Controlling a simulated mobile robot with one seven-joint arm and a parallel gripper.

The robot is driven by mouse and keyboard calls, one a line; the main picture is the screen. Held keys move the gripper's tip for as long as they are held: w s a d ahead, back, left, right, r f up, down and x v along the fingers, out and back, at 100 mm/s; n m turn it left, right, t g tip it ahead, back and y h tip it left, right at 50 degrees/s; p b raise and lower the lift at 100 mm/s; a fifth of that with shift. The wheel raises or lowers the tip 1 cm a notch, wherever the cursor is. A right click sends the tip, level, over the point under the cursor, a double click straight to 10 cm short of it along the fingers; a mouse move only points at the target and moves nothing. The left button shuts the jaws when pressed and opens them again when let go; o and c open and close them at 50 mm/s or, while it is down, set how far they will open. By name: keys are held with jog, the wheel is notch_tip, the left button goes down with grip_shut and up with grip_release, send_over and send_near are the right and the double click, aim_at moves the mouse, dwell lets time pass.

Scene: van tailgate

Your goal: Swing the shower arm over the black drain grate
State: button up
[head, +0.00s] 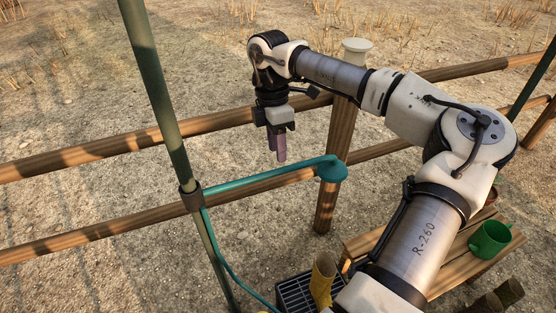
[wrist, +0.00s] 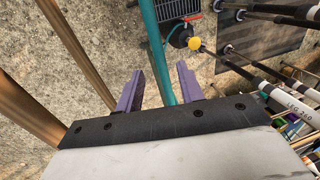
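The teal shower arm (head: 250,184) reaches right from a dark collar (head: 190,198) on a green pole (head: 160,90) and ends in a round shower head (head: 333,172). The black drain grate (head: 292,292) is on the ground at the bottom of the head view, partly cut off. It also shows at the top of the wrist view (wrist: 180,6). My gripper (head: 278,157) points down at the arm's outer part. Its purple fingers (wrist: 158,80) are apart. The teal arm (wrist: 155,45) shows between them in the wrist view; I cannot tell whether they touch it. The shower head is hidden there.
Wooden fence rails (head: 100,148) run behind and beside the pole, with a post (head: 336,150) near the shower head. A yellow boot (head: 322,280) stands at the grate. A wooden bench (head: 375,243) with a green mug (head: 489,240) is on the right. A teal hose (head: 222,255) hangs below the collar.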

aim_at(279, 169)
jog(key=shift+s+d+f, duration=0.1)
jog(key=shift+s+f, duration=0.15)
jog(key=shift+f, duration=1)
jog(key=shift+s+d+f, duration=0.1)
jog(key=shift+s+f, duration=0.1)
jog(key=shift+f, duration=1.05)
grip_shut()
